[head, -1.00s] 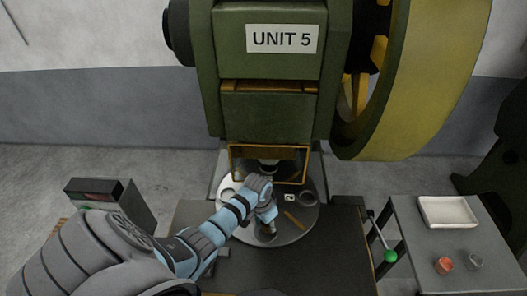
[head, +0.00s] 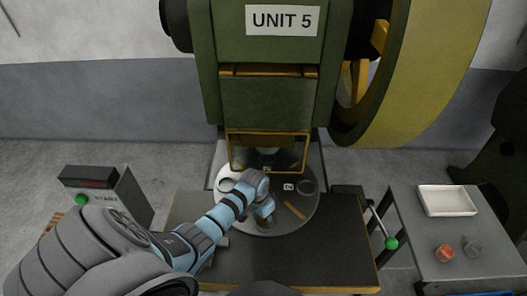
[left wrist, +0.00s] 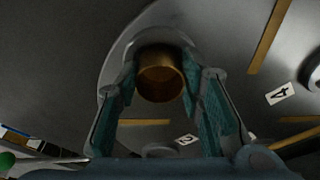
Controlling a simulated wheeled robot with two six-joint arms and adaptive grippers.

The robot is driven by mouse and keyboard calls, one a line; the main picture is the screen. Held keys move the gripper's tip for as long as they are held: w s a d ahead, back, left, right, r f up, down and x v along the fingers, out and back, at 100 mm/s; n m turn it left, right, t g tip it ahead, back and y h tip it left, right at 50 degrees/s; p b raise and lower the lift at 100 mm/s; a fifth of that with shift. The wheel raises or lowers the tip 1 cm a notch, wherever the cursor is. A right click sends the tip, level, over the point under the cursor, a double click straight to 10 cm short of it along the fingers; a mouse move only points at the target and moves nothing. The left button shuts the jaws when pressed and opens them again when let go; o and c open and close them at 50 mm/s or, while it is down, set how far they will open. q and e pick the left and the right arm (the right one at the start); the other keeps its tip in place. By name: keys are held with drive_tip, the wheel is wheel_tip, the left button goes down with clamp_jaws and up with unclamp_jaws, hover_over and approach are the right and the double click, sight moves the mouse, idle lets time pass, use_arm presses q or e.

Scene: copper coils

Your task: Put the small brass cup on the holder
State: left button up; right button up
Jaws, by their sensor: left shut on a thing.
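The small brass cup (left wrist: 162,80) is between the two fingers of my left gripper (left wrist: 161,66) in the left wrist view, and the gripper is shut on it. A pale grey rounded rim (left wrist: 150,37), perhaps the holder, shows behind the cup; I cannot tell whether the cup touches it or hangs above it. In the head view my left gripper (head: 266,208) points down over the front part of the round grey disc (head: 240,222) under the press. The cup is small and mostly hidden there. My right gripper is not in view.
The green press (head: 268,100) and its yellow guard frame (head: 234,152) stand just behind the gripper. A dark ring (head: 306,186) sits on the disc's right side. A lever with a green knob (head: 391,243) is right of the bench. A side table holds a white tray (head: 447,213).

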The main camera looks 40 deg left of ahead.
use_arm(q)
drive_tip(key=shift+f, duration=0.25)
drive_tip(key=shift+s+d+f+b, duration=0.35)
drive_tip(key=shift+s, duration=0.05)
drive_tip(key=o, duration=1.3)
drive_tip(key=shift+w+f, duration=0.1)
drive_tip(key=shift+w+a+f, duration=0.1)
drive_tip(key=shift+w+a, duration=0.05)
drive_tip(key=shift+a, duration=0.1)
drive_tip(key=shift+r, duration=0.2)
drive_tip(key=r, duration=0.4)
drive_tip(key=s+r, duration=0.1)
drive_tip(key=r, duration=0.6)
drive_tip(key=shift+s+a+r, duration=0.15)
drive_tip(key=shift+s+r, duration=0.15)
drive_tip(key=shift+r, duration=0.1)
